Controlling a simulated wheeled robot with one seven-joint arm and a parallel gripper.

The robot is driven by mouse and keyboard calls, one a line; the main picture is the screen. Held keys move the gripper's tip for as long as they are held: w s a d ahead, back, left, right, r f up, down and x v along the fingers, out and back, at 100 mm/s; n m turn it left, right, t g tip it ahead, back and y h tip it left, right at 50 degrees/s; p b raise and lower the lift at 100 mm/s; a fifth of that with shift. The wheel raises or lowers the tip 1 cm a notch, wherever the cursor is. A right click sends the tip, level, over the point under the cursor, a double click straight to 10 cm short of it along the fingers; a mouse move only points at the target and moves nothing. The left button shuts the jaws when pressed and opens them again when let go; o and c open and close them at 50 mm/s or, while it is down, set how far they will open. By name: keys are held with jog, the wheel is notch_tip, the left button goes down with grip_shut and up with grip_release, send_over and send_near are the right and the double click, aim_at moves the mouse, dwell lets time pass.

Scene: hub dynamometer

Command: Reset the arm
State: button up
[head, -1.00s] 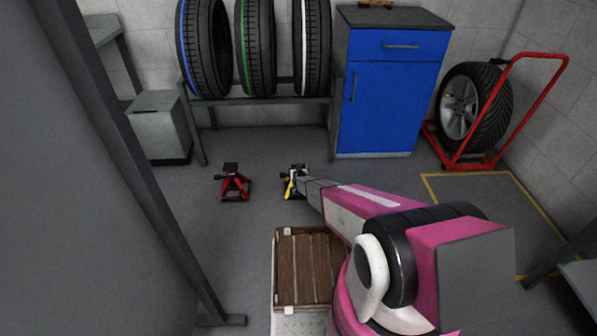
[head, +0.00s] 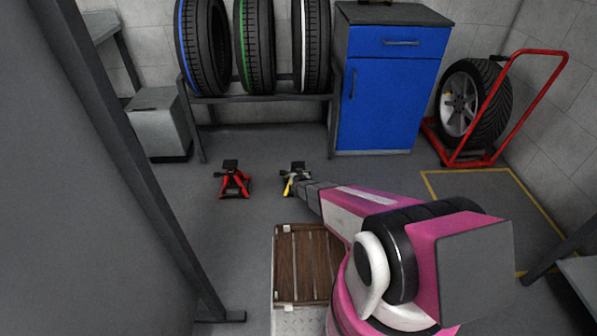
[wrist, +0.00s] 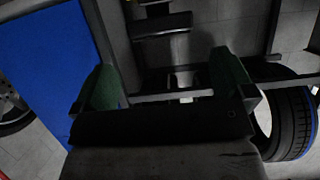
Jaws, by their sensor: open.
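My arm, pink, black and white, reaches from the lower right of the head view towards the middle. My gripper (wrist: 168,85) is open in the wrist view, with its two green-padded fingers apart and nothing seen between them. In the head view its far end is small and dark, close in the picture to a yellow and black jack stand (head: 290,186). I cannot tell whether they touch. A red jack stand (head: 234,181) stands on the floor to the left, apart from my gripper.
A wooden crate (head: 302,265) lies below my forearm. At the back are a tyre rack (head: 262,99), a blue cabinet (head: 384,105) and a red wheel trolley (head: 528,105). A grey post (head: 150,180) stands at left. Floor between the red stand and rack is clear.

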jog(key=shift+s+r, duration=0.25)
jog(key=shift+s, duration=0.4)
jog(key=s+d+r+g, duration=0.4)
jog(key=s+r, duration=0.7)
jog(key=s+d+r+g, duration=0.5)
jog(key=s+r, duration=0.6)
jog(key=r, duration=0.1)
jog(key=s+d+r+g, duration=0.4)
jog(key=s+r, duration=0.7)
jog(key=r, duration=0.1)
jog(key=shift+s+d+r+g, duration=0.2)
jog(key=shift+g, duration=0.1)
